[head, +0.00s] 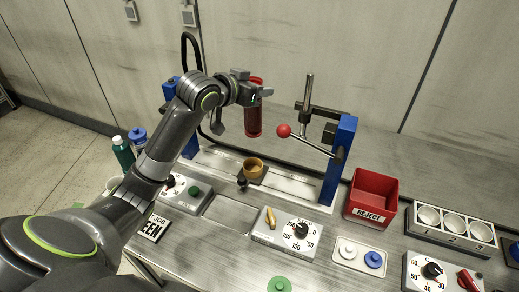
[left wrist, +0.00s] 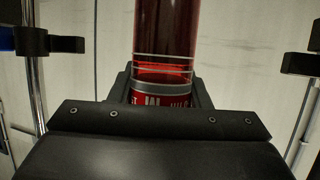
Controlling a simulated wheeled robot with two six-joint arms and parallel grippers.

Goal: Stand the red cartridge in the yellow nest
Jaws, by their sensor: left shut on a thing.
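The red cartridge (head: 254,118) is a translucent red cylinder. My left gripper (head: 250,94) is shut on it and holds it upright, in the air above the bench. In the left wrist view the cartridge (left wrist: 166,45) stands between the jaws (left wrist: 163,92), with a grey ring and a printed red label low on it. The yellow nest (head: 253,168) is a short round cup on a dark base, below the cartridge in the head view and apart from it. My right gripper is not in view.
Blue posts (head: 338,160) flank the nest, the right one carrying a lever with a red ball (head: 284,131). A red reject bin (head: 373,194) stands to the right. A dial box (head: 290,232) is in front. Bottles (head: 123,152) stand at left.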

